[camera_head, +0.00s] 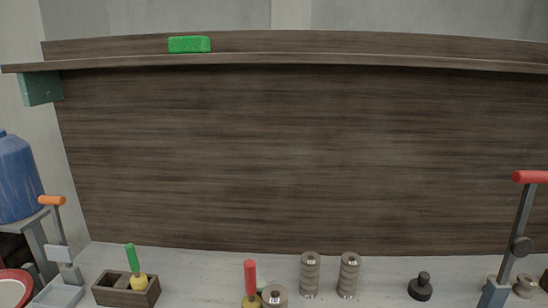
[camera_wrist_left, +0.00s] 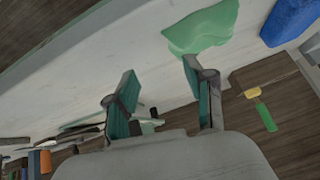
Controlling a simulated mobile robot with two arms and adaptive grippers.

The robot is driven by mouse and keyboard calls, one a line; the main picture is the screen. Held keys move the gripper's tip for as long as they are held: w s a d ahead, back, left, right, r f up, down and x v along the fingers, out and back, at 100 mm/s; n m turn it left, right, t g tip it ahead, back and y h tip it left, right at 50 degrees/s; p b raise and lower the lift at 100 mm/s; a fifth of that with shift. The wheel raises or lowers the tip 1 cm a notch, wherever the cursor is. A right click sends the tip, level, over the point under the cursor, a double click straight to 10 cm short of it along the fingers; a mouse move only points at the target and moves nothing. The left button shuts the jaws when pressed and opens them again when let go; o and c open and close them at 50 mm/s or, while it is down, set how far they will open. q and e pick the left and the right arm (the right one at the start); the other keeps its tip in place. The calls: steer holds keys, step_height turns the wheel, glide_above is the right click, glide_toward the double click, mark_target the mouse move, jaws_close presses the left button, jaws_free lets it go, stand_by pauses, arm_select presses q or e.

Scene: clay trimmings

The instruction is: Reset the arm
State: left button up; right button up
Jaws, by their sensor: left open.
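My left gripper (camera_wrist_left: 160,72) shows in the left wrist view, its two teal-padded fingers spread apart with nothing between them. A pale surface lies behind the fingers. A pale green, crumpled-looking item (camera_wrist_left: 201,32) is beyond the right finger, apart from it as far as I can tell. Neither of my arms or grippers shows in the head view. My right gripper is not seen in either view.
In the head view, a green block (camera_head: 189,45) sits on the wooden shelf (camera_head: 320,60). Along the bench's back stand a wooden box (camera_head: 140,297) with a green-handled tool, two stacks of discs (camera_head: 310,274), a black knob (camera_head: 421,287) and a red-handled lever (camera_head: 522,220).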

arm_select(q)
steer(key=s+f+g, duration=0.4)
steer(key=s, duration=0.5)
steer(key=s+f+g, duration=0.2)
steer(key=s+f, duration=0.1)
steer(key=f, duration=2.6)
steer(key=s+a+f, duration=0.3)
steer(key=s+f, duration=1)
steer(key=s, duration=0.2)
steer(key=shift+s+a+g, duration=0.15)
steer(key=shift+a+g, duration=0.05)
steer(key=shift+g, duration=0.1)
